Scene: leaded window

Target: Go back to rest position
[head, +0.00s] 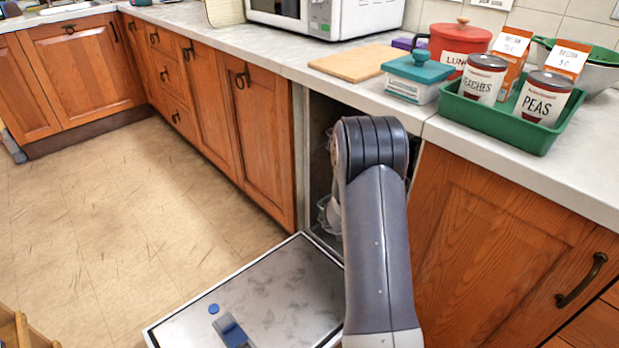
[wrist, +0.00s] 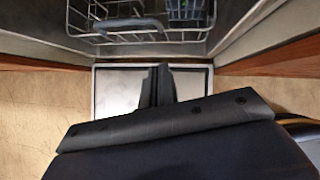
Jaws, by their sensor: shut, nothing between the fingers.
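My gripper (wrist: 157,84) shows in the wrist view with its two dark fingers together and nothing between them. Its fingertips appear over the lowered dishwasher door (wrist: 118,88), short of the wire rack at the top of that view. In the head view my arm reaches toward the dishwasher opening below the counter. It hides my gripper there, along with part of the opening. The open door (head: 285,285) lies low at the bottom middle of the head view.
A wire rack (wrist: 120,35) with a dark basket (wrist: 188,12) is inside the dishwasher. A green tray (head: 505,118) with cans and cartons, a teal-lidded box (head: 415,78), a board (head: 355,62) and a microwave (head: 330,18) stand on the counter. The floor (head: 100,230) at left is clear.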

